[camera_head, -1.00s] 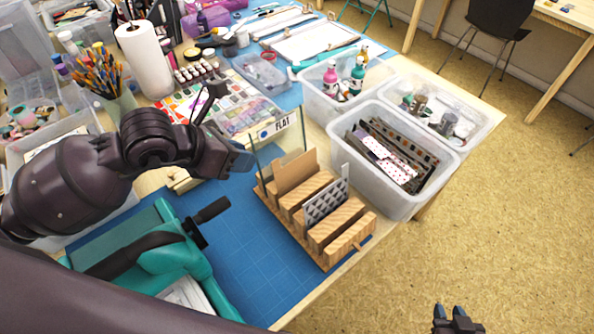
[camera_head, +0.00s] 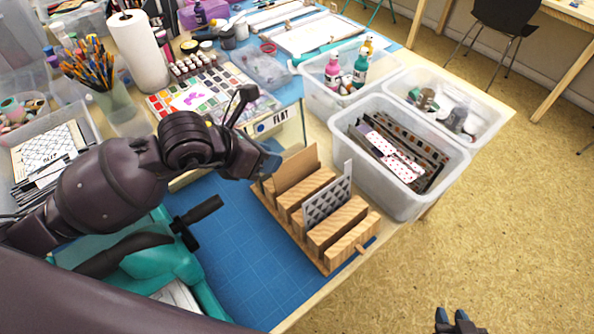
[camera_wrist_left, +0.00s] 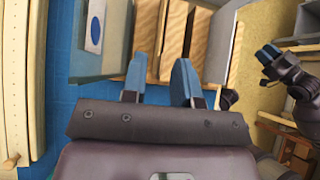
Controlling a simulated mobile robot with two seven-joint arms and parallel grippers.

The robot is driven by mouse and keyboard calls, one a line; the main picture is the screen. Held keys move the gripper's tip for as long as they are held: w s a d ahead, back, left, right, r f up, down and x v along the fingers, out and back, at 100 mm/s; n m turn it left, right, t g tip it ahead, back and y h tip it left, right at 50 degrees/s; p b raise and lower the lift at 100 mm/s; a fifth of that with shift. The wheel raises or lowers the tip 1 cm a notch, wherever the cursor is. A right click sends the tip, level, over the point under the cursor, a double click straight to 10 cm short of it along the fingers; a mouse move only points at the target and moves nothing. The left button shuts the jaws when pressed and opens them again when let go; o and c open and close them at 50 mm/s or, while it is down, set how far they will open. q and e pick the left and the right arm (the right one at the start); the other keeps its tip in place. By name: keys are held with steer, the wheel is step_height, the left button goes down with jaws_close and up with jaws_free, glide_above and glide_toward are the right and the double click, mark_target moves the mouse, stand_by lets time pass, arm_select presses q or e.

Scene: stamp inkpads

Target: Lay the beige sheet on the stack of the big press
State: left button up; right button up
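A plain tan-beige sheet (camera_head: 297,170) stands upright in a slot of the wooden rack (camera_head: 315,257). A grey patterned sheet (camera_head: 328,202) stands in another slot in front of it. My left gripper (camera_head: 268,163) is just left of the tan sheet, near the rack's back end. In the left wrist view its two blue fingers (camera_wrist_left: 160,82) are apart with nothing clearly between them. The teal big press (camera_head: 155,262) is at lower left, partly hidden by my left arm, with white paper (camera_head: 178,297) visible at its base. My right gripper (camera_head: 452,320) is open and empty at the bottom edge.
A clear bin of patterned sheets (camera_head: 432,200) is right of the rack. The blue mat (camera_head: 237,245) between press and rack is clear. A paint palette (camera_head: 205,92) and brush cup (camera_head: 122,108) are behind.

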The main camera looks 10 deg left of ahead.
arm_select(q)
jaws_close()
arm_select(e)
steer(key=shift+s, duration=0.15)
